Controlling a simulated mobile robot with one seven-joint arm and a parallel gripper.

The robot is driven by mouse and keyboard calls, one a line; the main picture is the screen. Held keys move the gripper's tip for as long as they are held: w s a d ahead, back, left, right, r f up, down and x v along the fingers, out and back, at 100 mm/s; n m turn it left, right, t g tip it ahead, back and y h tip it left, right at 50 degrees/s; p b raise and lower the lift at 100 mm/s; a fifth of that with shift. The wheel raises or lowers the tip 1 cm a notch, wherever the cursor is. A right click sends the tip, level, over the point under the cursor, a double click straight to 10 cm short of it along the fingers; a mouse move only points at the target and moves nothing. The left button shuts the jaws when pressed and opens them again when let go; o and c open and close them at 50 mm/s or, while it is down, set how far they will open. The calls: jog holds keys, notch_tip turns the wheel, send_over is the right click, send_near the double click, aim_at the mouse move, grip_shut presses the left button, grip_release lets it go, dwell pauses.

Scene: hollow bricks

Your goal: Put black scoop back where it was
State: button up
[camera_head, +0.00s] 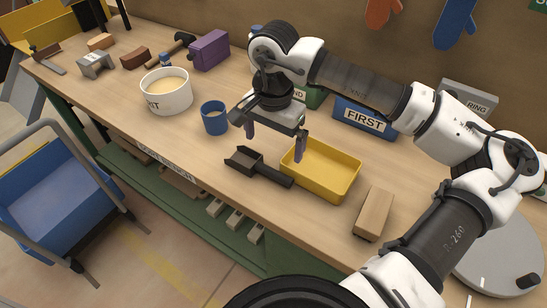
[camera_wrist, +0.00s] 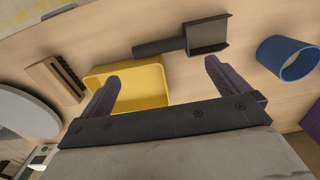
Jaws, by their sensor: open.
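The black scoop (camera_head: 258,167) lies on the wooden workbench, left of a yellow tray and near the bench's front edge. Its handle points right, ending close to the tray's front left corner. In the wrist view the scoop (camera_wrist: 190,40) lies beyond my fingertips, pan to the right. My gripper (camera_head: 274,147) is open and empty, above the bench behind the scoop, with one finger in front of the yellow tray in the picture. In the wrist view my gripper's two purple fingers (camera_wrist: 162,70) are wide apart, with nothing between them.
The yellow tray (camera_head: 344,188) is empty. A blue cup (camera_head: 214,122) and a white tub (camera_head: 165,103) stand left. A blue bin marked FIRST (camera_head: 350,120) stands behind. A purple box (camera_head: 209,50) and several tools are at the far left.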

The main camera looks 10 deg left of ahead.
jog(key=shift+r, duration=1.45)
